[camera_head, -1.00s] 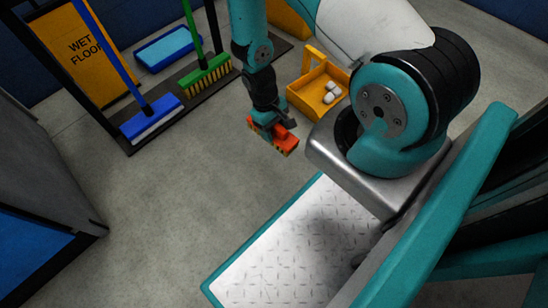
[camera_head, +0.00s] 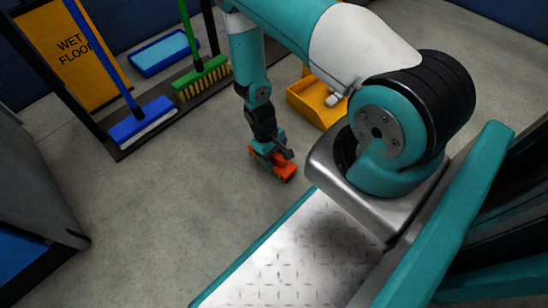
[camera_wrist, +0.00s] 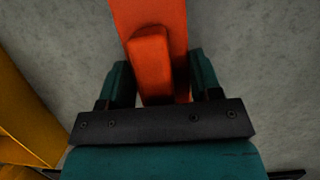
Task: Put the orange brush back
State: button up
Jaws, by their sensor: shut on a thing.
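The orange brush (camera_head: 285,172) hangs in my gripper (camera_head: 272,155), out over the grey floor in the head view. In the wrist view my gripper (camera_wrist: 160,85) is shut on the raised grip of the orange brush (camera_wrist: 150,52), with one teal finger on each side. The brush's far end runs out of the top of the wrist view. Its bristles are hidden there, and I cannot tell its height above the floor.
A yellow dustpan (camera_head: 318,105) with white pieces stands behind my arm. Grey floor is clear around the brush.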

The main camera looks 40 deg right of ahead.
jog(key=shift+f, duration=0.15)
jog(key=o, duration=1.1)
jog(key=shift+c, duration=0.2)
